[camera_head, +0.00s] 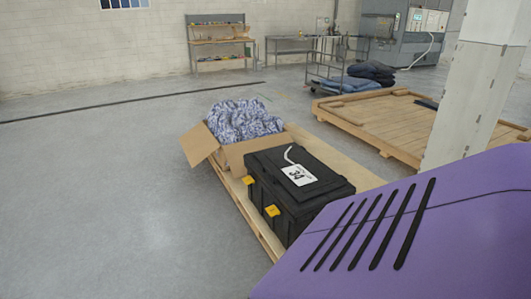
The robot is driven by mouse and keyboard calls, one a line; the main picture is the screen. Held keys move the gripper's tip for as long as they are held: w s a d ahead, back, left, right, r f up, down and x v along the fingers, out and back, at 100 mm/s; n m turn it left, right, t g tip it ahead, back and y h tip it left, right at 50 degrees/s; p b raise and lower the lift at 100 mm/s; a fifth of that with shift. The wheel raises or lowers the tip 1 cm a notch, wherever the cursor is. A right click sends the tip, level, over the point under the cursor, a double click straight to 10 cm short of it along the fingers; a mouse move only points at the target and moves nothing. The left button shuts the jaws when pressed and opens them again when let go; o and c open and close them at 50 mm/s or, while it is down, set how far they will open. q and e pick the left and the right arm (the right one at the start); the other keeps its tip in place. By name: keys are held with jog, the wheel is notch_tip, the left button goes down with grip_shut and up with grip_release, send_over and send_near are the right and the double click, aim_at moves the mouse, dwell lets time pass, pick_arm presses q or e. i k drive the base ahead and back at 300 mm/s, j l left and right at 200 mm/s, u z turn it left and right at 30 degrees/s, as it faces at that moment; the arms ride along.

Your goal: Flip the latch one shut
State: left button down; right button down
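A black lidded box (325,187) stands on a wooden pallet at the middle of the head view. Two yellow latches sit on its left-facing side, one farther latch (248,180) and one nearer latch (272,211). Which of them is latch one, and whether either is shut, I cannot tell at this size. The box lid is down, and a white tag marked 34 (298,174) lies on it with a white strap. Neither of my grippers is in view.
A purple panel with black slots (460,215) covers the lower right and hides part of the box's near end. An open cardboard box (203,146) of patterned cloth stands behind the black box. A white pillar (475,95) rises at right. The floor at left is clear.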

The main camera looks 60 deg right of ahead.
aim_at(248, 180)
jog(key=i+z, duration=0.4)
jog(key=i, duration=0.35)
jog(key=i+j+z, duration=0.15)
jog(key=i+z, duration=0.25)
jog(key=i, duration=0.3)
jog(key=i+z, duration=0.85)
jog(key=i+j+z, duration=0.15)
jog(key=z, duration=0.25)
jog(key=i+l, duration=0.2)
jog(key=i, duration=0.15)
jog(key=i+l+z, duration=0.1)
jog(key=i+l, duration=0.15)
jog(key=i+l+z, duration=0.1)
jog(key=i, duration=0.35)
